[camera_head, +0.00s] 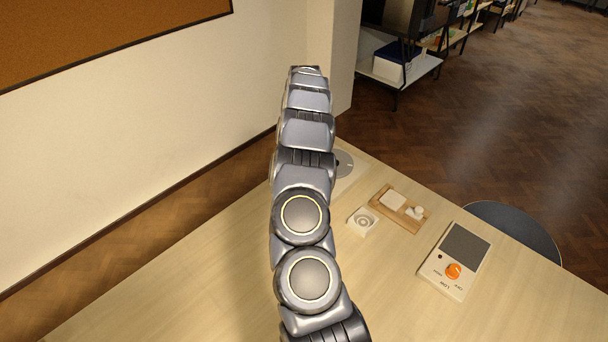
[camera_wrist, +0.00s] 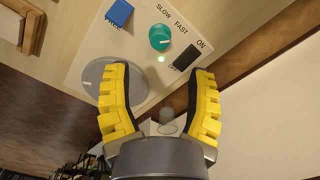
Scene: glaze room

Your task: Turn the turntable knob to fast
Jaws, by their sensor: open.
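The turntable knob is a teal round knob (camera_wrist: 160,37) on a pale panel in the wrist view. The words SLOW and FAST are printed beside it, on its upper right side. A small light mark shows on the knob; I cannot tell its exact setting. My gripper (camera_wrist: 162,72) is open and empty, its yellow fingers spread below the knob in the picture and apart from it. The grey turntable disc (camera_wrist: 97,78) is partly behind the left finger. In the head view the disc (camera_head: 344,163) shows beside my arm, which hides the knob and my gripper.
A blue block (camera_wrist: 119,13) is close by.

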